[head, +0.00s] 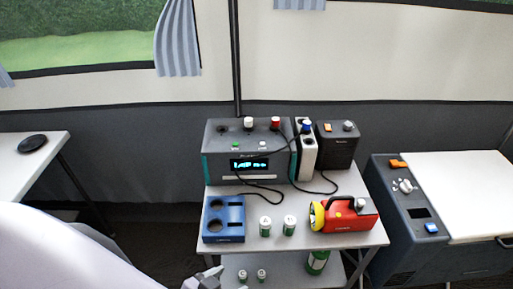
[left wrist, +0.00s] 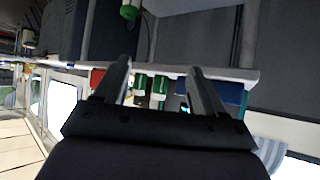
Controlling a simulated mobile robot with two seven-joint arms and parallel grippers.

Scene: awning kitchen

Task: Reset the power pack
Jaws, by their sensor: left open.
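The power pack (head: 248,168) is a dark grey box with teal sides at the back of the small table. Its display (head: 249,164) is lit with cyan text too small to read surely. A green button (head: 236,146) and a white button (head: 262,145) sit above the display. A white-topped plug (head: 248,123) and a red-topped one (head: 276,122) stand on top. My left gripper (head: 204,279) is low at the table's front left, apart from the pack. In the left wrist view its fingers (left wrist: 158,67) are open and empty. My right gripper is not in view.
The table (head: 340,240) holds a blue holder (head: 223,218), two green-white cylinders (head: 265,227), and a red lantern (head: 343,214). A white socket block (head: 305,155) and a dark box (head: 337,146) stand right of the pack. Black cables loop before them. A cooler (head: 410,215) stands right.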

